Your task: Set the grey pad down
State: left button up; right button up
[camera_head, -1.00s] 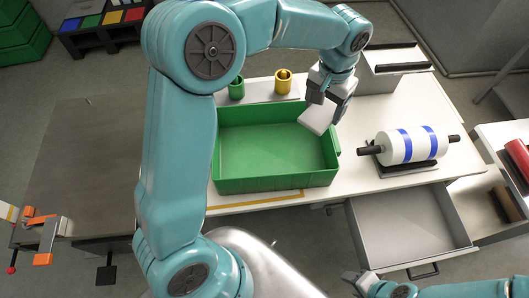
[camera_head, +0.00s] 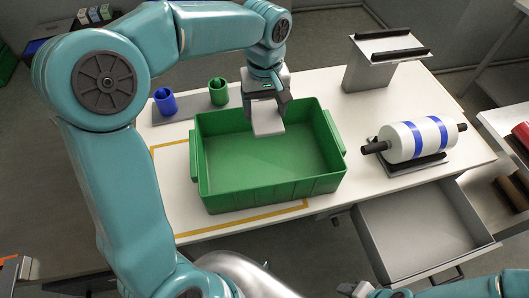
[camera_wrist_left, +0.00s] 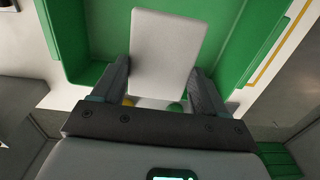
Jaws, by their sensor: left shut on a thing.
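The grey pad (camera_head: 267,119) is a flat pale rectangle. My left gripper (camera_head: 266,104) is shut on it and holds it hanging over the far side of the green bin (camera_head: 270,196). In the left wrist view the pad (camera_wrist_left: 163,50) sits between the two fingers of the left gripper (camera_wrist_left: 160,84), with the green bin (camera_wrist_left: 103,38) around and below it. I cannot tell how far the pad is above the bin floor. The bin looks otherwise empty. My right gripper (camera_head: 354,288) shows only in part at the bottom edge.
Blue (camera_head: 166,102) and green (camera_head: 218,92) cups stand behind the bin. A white roll with blue bands (camera_head: 414,139) lies on a stand at right. An open drawer (camera_head: 424,232) sticks out at front right. A grey stand (camera_head: 372,68) is at the back.

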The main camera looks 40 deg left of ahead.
pick_arm(q)
send_over(265, 160)
notch_tip(265, 160, down, 14)
jog(key=shift+s+r+b, duration=0.1)
jog(key=shift+r+b, duration=0.1)
jog(key=shift+b, duration=0.2)
jog(key=shift+f, duration=2.6)
jog(key=shift+f, duration=0.1)
jog(key=shift+f+b, duration=0.1)
jog(key=shift+b, duration=0.3)
jog(key=o, duration=1)
